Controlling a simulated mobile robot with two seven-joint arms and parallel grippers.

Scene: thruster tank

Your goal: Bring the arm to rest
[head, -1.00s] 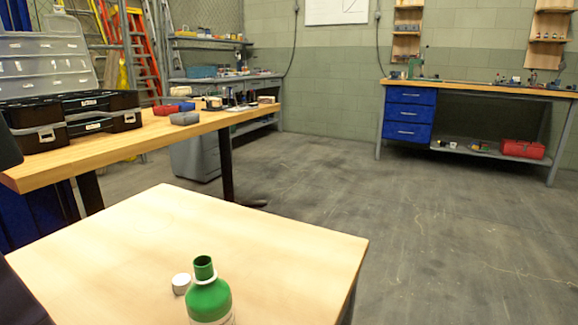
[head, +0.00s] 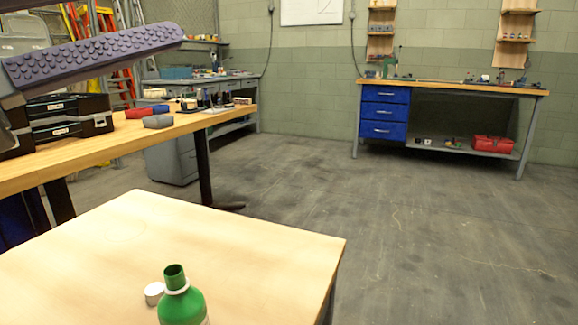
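A purple studded finger of my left gripper (head: 98,57) reaches in from the upper left, close to the camera. Its tip points right and slightly up, and it covers part of the toolbox behind. I see no second fingertip, so I cannot tell if it is open or shut. Nothing is seen in it. My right gripper is not in view. A green bottle (head: 181,302) with an open neck stands upright on the near light wood table (head: 230,255), cut off by the bottom edge. A white cap (head: 154,293) lies beside it on the left.
A wooden workbench (head: 95,150) at the left carries a black toolbox (head: 60,128) and small red, blue and grey items. A bench with blue drawers (head: 384,112) stands at the far wall. The floor (head: 430,225) to the right is clear.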

